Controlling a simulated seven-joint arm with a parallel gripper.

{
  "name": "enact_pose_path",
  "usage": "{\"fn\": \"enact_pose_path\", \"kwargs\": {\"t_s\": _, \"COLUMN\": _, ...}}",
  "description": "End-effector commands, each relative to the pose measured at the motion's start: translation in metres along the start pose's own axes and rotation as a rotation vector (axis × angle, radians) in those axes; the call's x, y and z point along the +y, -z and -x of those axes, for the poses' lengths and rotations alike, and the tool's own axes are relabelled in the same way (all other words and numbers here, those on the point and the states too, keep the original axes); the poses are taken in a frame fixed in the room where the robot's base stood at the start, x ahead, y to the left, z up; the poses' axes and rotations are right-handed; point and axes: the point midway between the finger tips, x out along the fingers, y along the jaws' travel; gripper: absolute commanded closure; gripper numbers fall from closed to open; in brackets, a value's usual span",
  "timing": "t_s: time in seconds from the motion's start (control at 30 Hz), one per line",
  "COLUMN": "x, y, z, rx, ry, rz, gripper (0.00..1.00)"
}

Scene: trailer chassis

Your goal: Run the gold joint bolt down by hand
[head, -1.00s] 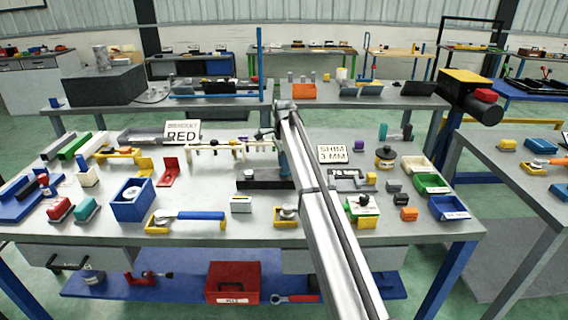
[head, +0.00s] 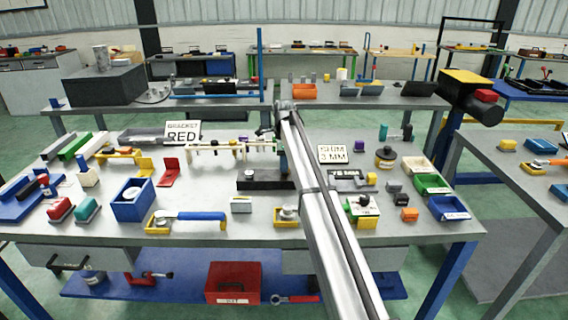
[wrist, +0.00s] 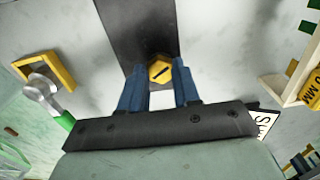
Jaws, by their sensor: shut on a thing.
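The gold joint bolt (wrist: 160,69) shows in the wrist view as a hexagonal head with a dark line across its top. It sits over the dark bar (wrist: 143,22), near the bar's end. My gripper (wrist: 159,82) has its two blue fingers on either side of the bolt head, shut on it. The bolt's shank is hidden. In the head view the dark block (head: 258,182) lies on the bench, and my arm hides the bolt.
A rail with white pegs (head: 225,147) stands just behind the block. A yellow-framed holder (head: 287,217) with a round metal part is in front. A 3 MM shim sign (head: 333,154) stands right of my arm. A blue-handled tool (head: 200,216) lies front left.

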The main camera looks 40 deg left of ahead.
Motion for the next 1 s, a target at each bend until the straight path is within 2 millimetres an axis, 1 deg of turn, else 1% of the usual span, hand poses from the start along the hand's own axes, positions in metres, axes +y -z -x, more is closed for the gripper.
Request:
{"fn": "enact_pose_path", "kwargs": {"t_s": 0.07, "x": -0.002, "y": -0.002, "z": 0.003, "rx": -0.004, "ry": 0.007, "rz": 0.002, "gripper": 0.99}}
{"fn": "enact_pose_path", "kwargs": {"t_s": 0.1, "x": -0.003, "y": -0.002, "z": 0.003, "rx": -0.004, "ry": 0.007, "rz": 0.002, "gripper": 0.67}}
{"fn": "enact_pose_path", "kwargs": {"t_s": 0.3, "x": -0.002, "y": -0.001, "z": 0.002, "rx": -0.002, "ry": 0.004, "rz": 0.002, "gripper": 0.47}}
{"fn": "enact_pose_path", "kwargs": {"t_s": 0.37, "x": -0.001, "y": -0.001, "z": 0.002, "rx": -0.002, "ry": 0.003, "rz": 0.002, "gripper": 0.43}}
{"fn": "enact_pose_path", "kwargs": {"t_s": 0.6, "x": -0.001, "y": -0.001, "z": 0.002, "rx": -0.001, "ry": 0.002, "rz": 0.001, "gripper": 0.43}}
{"fn": "enact_pose_path", "kwargs": {"t_s": 0.73, "x": -0.001, "y": -0.001, "z": 0.008, "rx": -0.001, "ry": 0.002, "rz": 0.001, "gripper": 0.43}}
{"fn": "enact_pose_path", "kwargs": {"t_s": 0.87, "x": -0.002, "y": -0.001, "z": 0.026, "rx": -0.001, "ry": 0.004, "rz": 0.001, "gripper": 0.43}}
{"fn": "enact_pose_path", "kwargs": {"t_s": 1.0, "x": -0.002, "y": -0.001, "z": 0.053, "rx": -0.001, "ry": 0.004, "rz": 0.001, "gripper": 0.43}}
